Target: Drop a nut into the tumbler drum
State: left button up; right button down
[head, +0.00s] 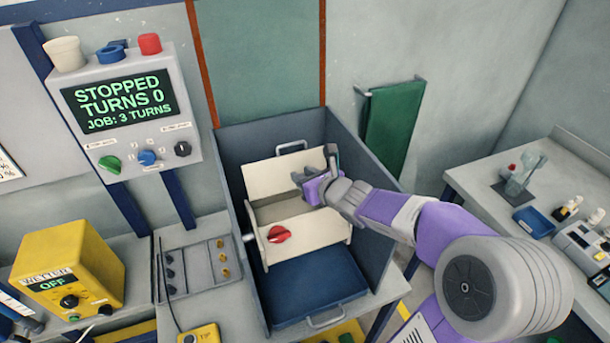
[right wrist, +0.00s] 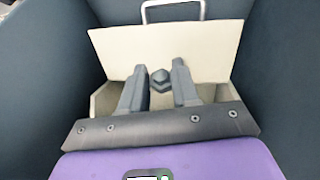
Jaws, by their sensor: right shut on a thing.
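The cream tumbler drum (head: 325,233) sits inside a blue-grey housing, with a red knob (head: 278,234) on its front. Its lid (head: 265,178) stands raised at the back and the drum mouth is open; the lid also shows in the right wrist view (right wrist: 125,48). My right gripper (head: 314,172) is over the mouth, in front of the lid. In the right wrist view its fingers (right wrist: 158,88) are shut on a grey hex nut (right wrist: 160,79) at their tips. The drum's inside is partly hidden by the gripper. My left gripper is not in view.
Housing walls (head: 245,165) rise around the drum, with a blue tray (head: 310,285) at the front. A control box screen (head: 118,100) reads STOPPED, TURNS 0, JOB: 3 TURNS. A grey rack (head: 196,285) with small parts and a yellow box (head: 70,262) marked OFF stand left.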

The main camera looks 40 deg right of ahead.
jog(key=c, duration=0.8)
grip_release()
jog(key=shift+o, duration=0.2)
jog(key=p+v, duration=0.3)
jog(key=v, duration=0.4)
jog(key=shift+s+r, duration=0.15)
jog(key=shift+s, duration=0.15)
